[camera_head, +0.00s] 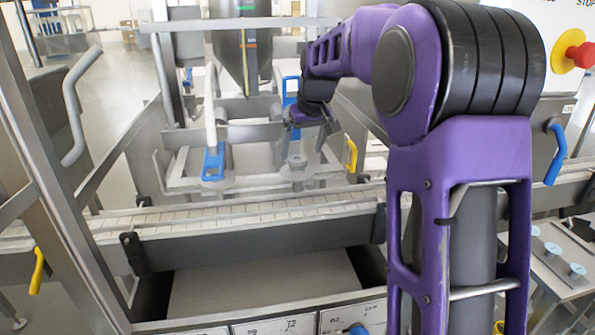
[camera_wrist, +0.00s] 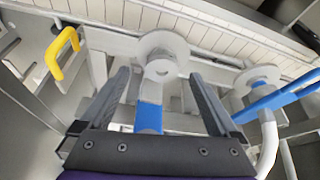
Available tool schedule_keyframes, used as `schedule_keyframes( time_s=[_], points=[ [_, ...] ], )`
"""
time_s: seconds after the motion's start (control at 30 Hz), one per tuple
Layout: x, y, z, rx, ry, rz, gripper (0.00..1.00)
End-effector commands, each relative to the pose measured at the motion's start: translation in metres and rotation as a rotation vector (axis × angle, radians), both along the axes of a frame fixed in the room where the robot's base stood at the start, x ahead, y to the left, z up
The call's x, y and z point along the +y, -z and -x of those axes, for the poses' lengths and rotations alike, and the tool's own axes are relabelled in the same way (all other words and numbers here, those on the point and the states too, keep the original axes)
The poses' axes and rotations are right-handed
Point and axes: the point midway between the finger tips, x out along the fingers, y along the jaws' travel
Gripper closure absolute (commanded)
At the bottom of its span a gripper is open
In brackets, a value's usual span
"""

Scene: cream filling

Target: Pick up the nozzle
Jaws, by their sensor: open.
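Two nozzles with pale round discs and blue parts stand on the filling machine beyond the conveyor. In the head view the right nozzle (camera_head: 297,172) is just below my gripper (camera_head: 311,118), and the left nozzle (camera_head: 213,163) is farther left. In the wrist view my gripper (camera_wrist: 160,76) is open. One nozzle's disc (camera_wrist: 165,56) and blue part (camera_wrist: 149,117) show between the two fingers, with no contact visible. The other nozzle (camera_wrist: 257,80) is outside the right finger. The lower end of the nearer nozzle's blue part is hidden by the gripper body.
A tiled conveyor (camera_head: 240,212) runs in front of the nozzles. A grey hopper (camera_head: 243,60) hangs behind them. A yellow handle (camera_head: 350,153) is right of my gripper; it also shows in the wrist view (camera_wrist: 57,52). Metal frame bars surround the area.

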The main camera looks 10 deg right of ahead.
Motion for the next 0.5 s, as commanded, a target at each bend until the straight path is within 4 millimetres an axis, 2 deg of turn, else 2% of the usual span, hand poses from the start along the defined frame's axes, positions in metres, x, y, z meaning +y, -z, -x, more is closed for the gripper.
schedule_keyframes(
  time_s=[0.3,0.5],
  points=[
    [0.007,0.041,-0.017,0.002,-0.001,0.001,0.04],
    [0.007,0.043,-0.018,0.000,-0.001,0.000,0.04]
  ],
)
